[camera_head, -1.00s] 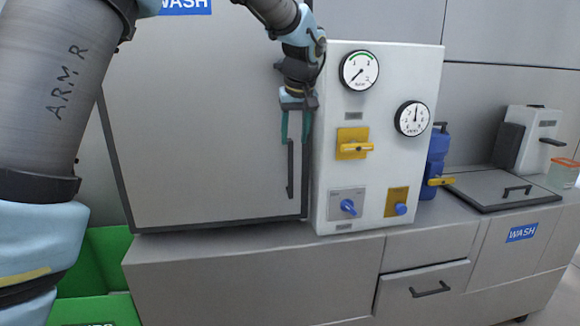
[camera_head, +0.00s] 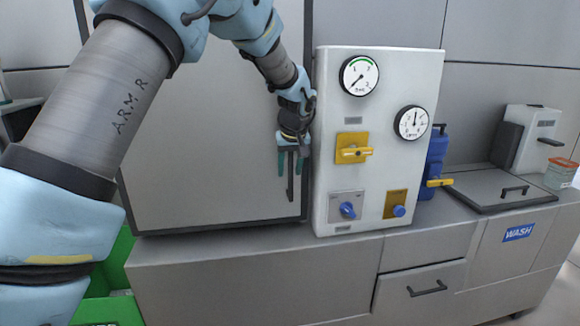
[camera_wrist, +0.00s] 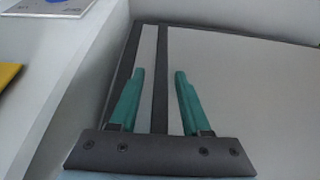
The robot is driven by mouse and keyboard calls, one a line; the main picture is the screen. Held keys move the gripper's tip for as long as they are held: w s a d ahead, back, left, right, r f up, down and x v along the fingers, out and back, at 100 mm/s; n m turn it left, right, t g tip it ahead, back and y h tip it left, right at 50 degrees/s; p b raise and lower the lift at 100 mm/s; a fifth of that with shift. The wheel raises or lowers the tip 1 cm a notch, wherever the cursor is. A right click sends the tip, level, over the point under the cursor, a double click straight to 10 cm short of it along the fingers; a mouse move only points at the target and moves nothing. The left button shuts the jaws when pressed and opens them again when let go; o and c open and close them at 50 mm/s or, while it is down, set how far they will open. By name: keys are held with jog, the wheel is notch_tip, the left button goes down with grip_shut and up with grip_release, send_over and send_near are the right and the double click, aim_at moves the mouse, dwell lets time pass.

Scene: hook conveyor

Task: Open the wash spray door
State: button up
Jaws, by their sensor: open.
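The wash spray door (camera_head: 205,150) is a large grey panel with a dark frame, and it looks closed. Its dark upright bar handle (camera_head: 290,190) is near the right edge. My gripper (camera_head: 290,170) is at the handle's upper part, its teal fingers apart, hiding the handle's top. In the wrist view my gripper (camera_wrist: 160,72) is open, and a dark bar (camera_wrist: 160,100), which looks like the handle, runs between the two fingers. I cannot tell how deep the bar sits between them, and no finger clearly touches it.
A white control panel (camera_head: 378,95) with gauges, yellow levers and blue knobs stands close to the right of the handle. A grey counter (camera_head: 250,265) runs below the door.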

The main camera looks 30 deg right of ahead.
grip_shut()
dwell(0.3)
dwell(1.1)
